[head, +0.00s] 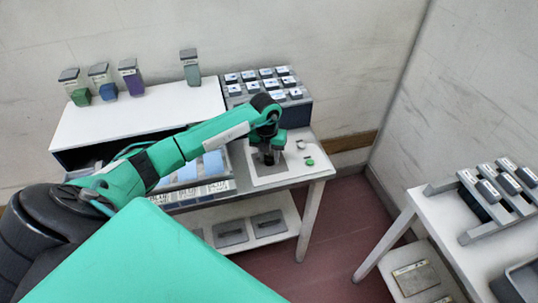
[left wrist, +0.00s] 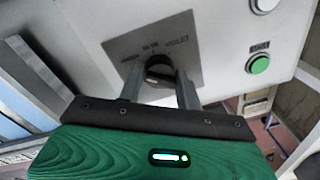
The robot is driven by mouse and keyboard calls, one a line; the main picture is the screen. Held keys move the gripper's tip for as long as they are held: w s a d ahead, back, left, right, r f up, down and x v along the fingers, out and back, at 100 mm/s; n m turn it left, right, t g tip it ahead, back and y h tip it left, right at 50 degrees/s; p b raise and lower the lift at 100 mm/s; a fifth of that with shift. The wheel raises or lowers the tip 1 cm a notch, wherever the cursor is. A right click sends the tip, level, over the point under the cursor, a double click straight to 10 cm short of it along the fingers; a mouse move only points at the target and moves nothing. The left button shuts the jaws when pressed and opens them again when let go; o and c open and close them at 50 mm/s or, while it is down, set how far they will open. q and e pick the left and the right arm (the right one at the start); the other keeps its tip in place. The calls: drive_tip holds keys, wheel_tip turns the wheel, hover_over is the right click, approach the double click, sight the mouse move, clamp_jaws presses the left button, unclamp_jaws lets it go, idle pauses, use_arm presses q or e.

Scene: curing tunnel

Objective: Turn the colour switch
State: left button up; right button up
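The colour switch (left wrist: 159,70) is a dark round knob on a grey plate (left wrist: 190,47) lettered GREEN, BLUE and VIOLET. The plate is on the white panel (head: 285,174) at the right end of the bench. My left gripper (head: 268,157) reaches down over it, and the arm hides most of the switch in the head view. In the left wrist view its fingers (left wrist: 160,86) stand on either side of the knob, open, with small gaps seeming to show. The knob's exact pointing direction is hard to read. My right gripper is not in view.
A green button (left wrist: 258,64) and a pale round part (left wrist: 264,5) sit right of the switch. Behind stands a rack (head: 268,88) of labelled blocks. A white shelf (head: 150,115) carries several coloured containers. A side table (head: 430,215) stands at the right, across open floor.

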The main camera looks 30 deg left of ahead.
use_arm(q)
drive_tip(key=c, duration=0.4)
drive_tip(key=shift+o, duration=0.2)
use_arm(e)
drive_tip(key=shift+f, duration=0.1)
use_arm(q)
drive_tip(key=shift+w+a+f+m+b, duration=0.1)
drive_tip(key=shift+a+m+b, duration=0.05)
drive_tip(key=shift+m+b, duration=0.95)
drive_tip(key=m+b, duration=0.4)
drive_tip(key=shift+m+b, duration=0.65)
drive_tip(key=shift+m, duration=0.15)
drive_tip(key=shift+r+m+b, duration=0.25)
drive_tip(key=shift+m+b, duration=0.5)
drive_tip(key=shift+m, duration=0.35)
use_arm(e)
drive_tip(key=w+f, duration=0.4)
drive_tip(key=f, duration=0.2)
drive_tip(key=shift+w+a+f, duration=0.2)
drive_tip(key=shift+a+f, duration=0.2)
